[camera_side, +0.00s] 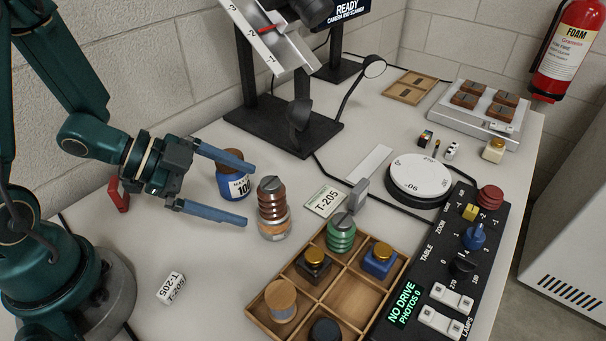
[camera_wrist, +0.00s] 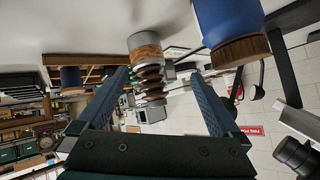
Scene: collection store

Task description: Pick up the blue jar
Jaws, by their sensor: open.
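A large blue jar (camera_side: 227,184) with a brown lid and a white label stands upright on the table, partly hidden behind my upper finger. It shows upside down at the top right of the wrist view (camera_wrist: 226,20), outside the fingers. A smaller blue jar (camera_side: 380,262) with a gold lid stands in a compartment of the wooden tray (camera_side: 318,295). My gripper (camera_side: 247,193) is open and empty. In the side view that piece (camera_side: 272,198) stands just beyond the fingertips.
A black stand (camera_side: 290,125) rises behind. The table's front left is mostly clear around a T-200 tag (camera_side: 172,289).

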